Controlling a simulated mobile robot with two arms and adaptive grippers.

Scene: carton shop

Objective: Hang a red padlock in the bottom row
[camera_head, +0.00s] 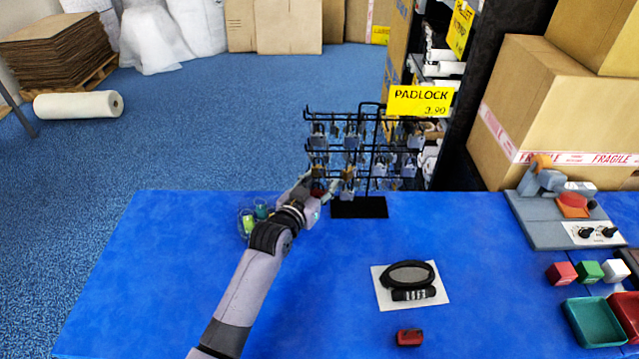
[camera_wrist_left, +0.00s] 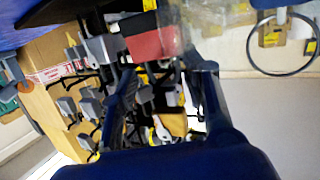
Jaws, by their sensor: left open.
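A black wire rack (camera_head: 360,208) stands at the back of the blue table, with several grey padlocks (camera_head: 351,142) on its hooks. My left gripper (camera_head: 319,185) is open at the rack's lower left. A red padlock body (camera_wrist_left: 155,42) shows just beyond the open fingers in the left wrist view, at the rack. The fingers are apart, and I cannot tell whether its shackle is on a hook. A small red object (camera_head: 410,337), perhaps another red padlock, lies at the table's front. My right gripper is not in view.
A black cable lock (camera_head: 410,292) lies on a white card on the table. Green and yellow items (camera_head: 250,222) stand left of my wrist. Colored blocks (camera_head: 588,271), a green tray (camera_head: 594,322) and a grey device (camera_head: 550,220) are at right. The table's left side is clear.

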